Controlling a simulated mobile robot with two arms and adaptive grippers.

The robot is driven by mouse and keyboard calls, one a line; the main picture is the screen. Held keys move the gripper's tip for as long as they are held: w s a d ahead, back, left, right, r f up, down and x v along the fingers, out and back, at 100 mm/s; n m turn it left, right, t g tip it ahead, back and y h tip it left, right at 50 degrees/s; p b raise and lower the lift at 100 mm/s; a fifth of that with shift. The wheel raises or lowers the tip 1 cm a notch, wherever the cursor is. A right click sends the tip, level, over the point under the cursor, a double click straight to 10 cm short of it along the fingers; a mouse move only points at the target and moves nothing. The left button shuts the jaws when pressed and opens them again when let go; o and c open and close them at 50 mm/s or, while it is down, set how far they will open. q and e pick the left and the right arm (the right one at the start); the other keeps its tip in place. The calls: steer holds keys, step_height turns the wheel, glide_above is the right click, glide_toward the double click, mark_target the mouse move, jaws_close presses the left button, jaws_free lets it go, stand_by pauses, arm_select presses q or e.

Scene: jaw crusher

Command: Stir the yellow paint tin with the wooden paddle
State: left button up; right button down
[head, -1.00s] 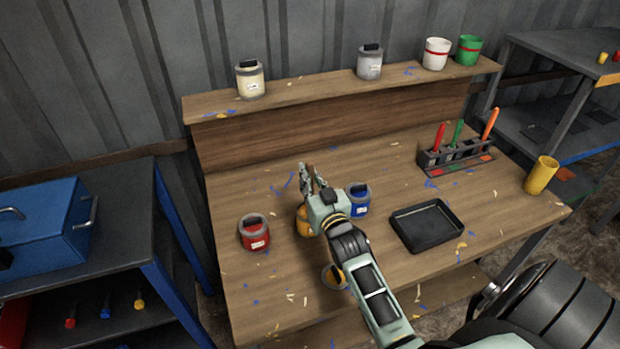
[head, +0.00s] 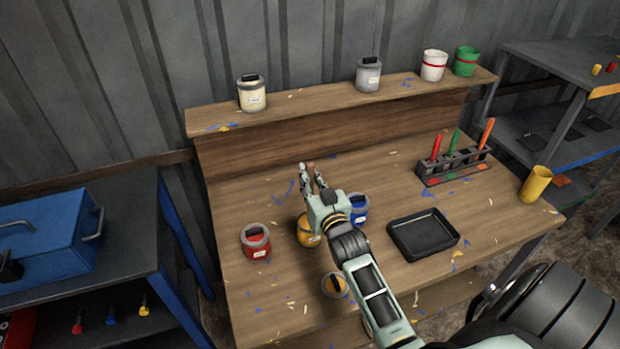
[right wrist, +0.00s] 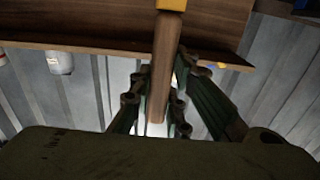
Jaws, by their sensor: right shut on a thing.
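My right gripper (head: 313,182) is over the workbench, just behind and above the yellow paint tin (head: 305,234) in the head view. It is shut on the wooden paddle, whose brown end (head: 310,167) shows between the fingertips. In the right wrist view the paddle's shaft (right wrist: 163,70) runs between the fingers. A yellow patch meets the shaft at that view's top edge; I cannot tell whether it is tin or paint. My gripper and arm hide part of the yellow tin, its opening and the paddle's lower end. My left gripper is not in view.
A red tin (head: 256,241) stands left of the yellow tin and a blue tin (head: 359,209) right of it. A black tray (head: 424,235) and a tool rack (head: 455,167) are to the right.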

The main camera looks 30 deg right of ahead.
mark_target(311, 166)
steer(key=shift+r, duration=0.15)
step_height(311, 166, up, 5)
steer(key=p, duration=0.5)
steer(key=shift+f, duration=0.2)
